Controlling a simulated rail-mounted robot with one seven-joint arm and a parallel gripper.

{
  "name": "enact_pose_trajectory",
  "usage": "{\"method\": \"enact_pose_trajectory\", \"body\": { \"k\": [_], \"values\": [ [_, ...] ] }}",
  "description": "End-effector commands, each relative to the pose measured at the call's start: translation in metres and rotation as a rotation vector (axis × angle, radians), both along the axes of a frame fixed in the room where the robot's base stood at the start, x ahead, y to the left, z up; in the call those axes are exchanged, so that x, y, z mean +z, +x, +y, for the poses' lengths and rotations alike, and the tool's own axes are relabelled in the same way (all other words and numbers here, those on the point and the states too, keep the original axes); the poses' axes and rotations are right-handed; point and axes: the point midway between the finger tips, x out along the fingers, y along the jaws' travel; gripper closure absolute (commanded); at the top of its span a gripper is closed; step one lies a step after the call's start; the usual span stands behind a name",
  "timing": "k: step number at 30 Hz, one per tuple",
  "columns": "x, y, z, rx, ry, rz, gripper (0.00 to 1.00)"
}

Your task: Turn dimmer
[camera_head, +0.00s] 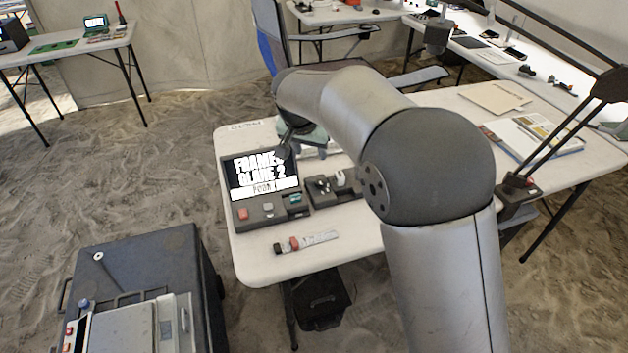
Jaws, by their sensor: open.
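No part is clearly recognisable as the dimmer. A dark console (236,206) on the near white table has a screen (262,175) with large white lettering, partly covered by my arm; "FRAME", "GLARE 2" and "POOR" seem readable. Along its front are a red button (243,214), a grey control (267,207) and a small green item (295,198). A desk lamp's dark base (517,190), with a small reddish spot, stands at the table's right side. My gripper (284,152) is small and dark over the screen's upper right edge; it appears open and empty, its fingers hard to make out.
A dark tray (326,203) with small items adjoins the console. A blue chair (268,40) stands behind. A dark case (150,260) stands left, with sandy floor between.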

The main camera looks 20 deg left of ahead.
Motion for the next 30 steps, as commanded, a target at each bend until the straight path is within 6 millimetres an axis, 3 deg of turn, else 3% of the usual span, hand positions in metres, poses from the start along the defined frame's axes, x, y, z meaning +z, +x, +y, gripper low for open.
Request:
{"method": "enact_pose_trajectory", "body": {
  "k": [18,24,30],
  "values": [
    [-0.117,0.048,-0.003,-0.002,-0.003,0.006,0.53],
    [-0.143,0.059,-0.002,-0.001,-0.003,0.004,0.53],
    [-0.152,0.063,-0.002,0.0,-0.001,0.002,0.53]
  ]
}}
